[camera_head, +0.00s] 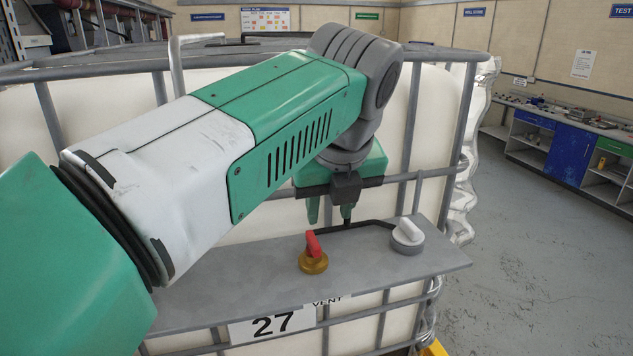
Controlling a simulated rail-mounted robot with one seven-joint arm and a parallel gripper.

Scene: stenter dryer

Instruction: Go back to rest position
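My gripper (330,208) hangs from my green and white arm, fingers pointing down. Its two green fingers stand apart with nothing visible between them. It is above and behind the grey shelf plate (215,290). On the plate are a red-handled valve with a brass base (313,262), below and in front of the gripper, and a grey and white knob (407,238) to the right. The gripper appears apart from both. A thin dark bar (372,223) runs behind them. My arm hides part of the plate and the tank behind.
A white tank (435,120) in a grey tubular cage stands close behind the arm. The grey floor (545,270) at right is open, with a workbench (570,150) of blue and green cabinets beyond.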

